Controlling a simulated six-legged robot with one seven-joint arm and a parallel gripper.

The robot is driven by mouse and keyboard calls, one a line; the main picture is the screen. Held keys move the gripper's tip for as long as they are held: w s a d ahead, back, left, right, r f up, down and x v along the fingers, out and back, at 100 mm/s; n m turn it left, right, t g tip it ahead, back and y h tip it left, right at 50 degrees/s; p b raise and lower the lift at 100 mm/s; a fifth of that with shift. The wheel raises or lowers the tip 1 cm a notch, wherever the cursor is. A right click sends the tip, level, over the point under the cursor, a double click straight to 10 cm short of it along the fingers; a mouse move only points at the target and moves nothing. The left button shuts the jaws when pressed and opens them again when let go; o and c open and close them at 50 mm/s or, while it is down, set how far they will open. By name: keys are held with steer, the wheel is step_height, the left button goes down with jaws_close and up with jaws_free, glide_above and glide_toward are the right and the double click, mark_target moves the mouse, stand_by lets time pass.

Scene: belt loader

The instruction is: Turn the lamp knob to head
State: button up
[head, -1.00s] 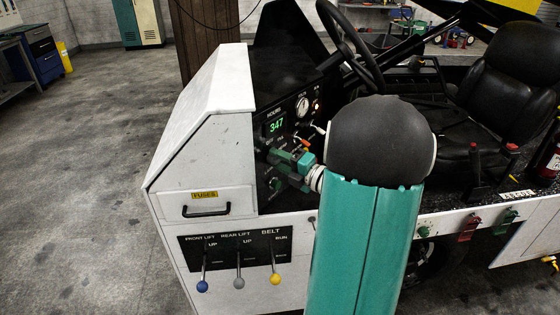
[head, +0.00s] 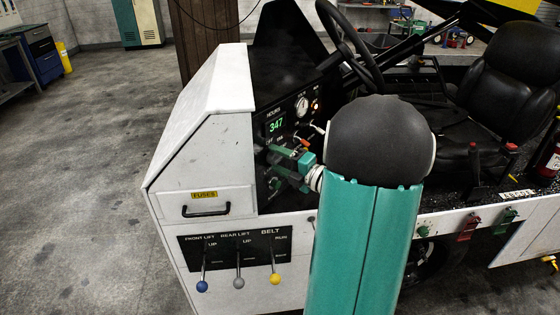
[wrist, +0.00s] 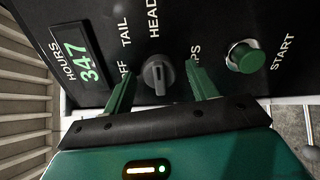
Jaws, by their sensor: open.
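The lamp knob (wrist: 158,74) is a dark grey round knob with a raised grip bar, on the black panel in the wrist view. Labels OFF, TAIL and HEAD (wrist: 153,18) stand around it. The grip bar looks roughly upright in the picture; I cannot tell for sure which label it points at. My gripper (wrist: 161,80) is open, with one green finger on each side of the knob and a visible gap on both sides. In the head view my gripper (head: 281,167) is at the panel and hides the knob.
A green START button (wrist: 245,57) is just right of the right finger. The green hours display (wrist: 83,63) reads 347, left of the knob. Below the panel in the head view are levers with blue, grey and yellow knobs (head: 275,279). A steering wheel (head: 350,45) stands behind.

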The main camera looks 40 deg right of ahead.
steer(key=shift+s, duration=0.1)
steer(key=s+d, duration=0.2)
steer(key=s, duration=1.1)
steer(key=shift+s+d, duration=0.2)
steer(key=shift+d, duration=0.05)
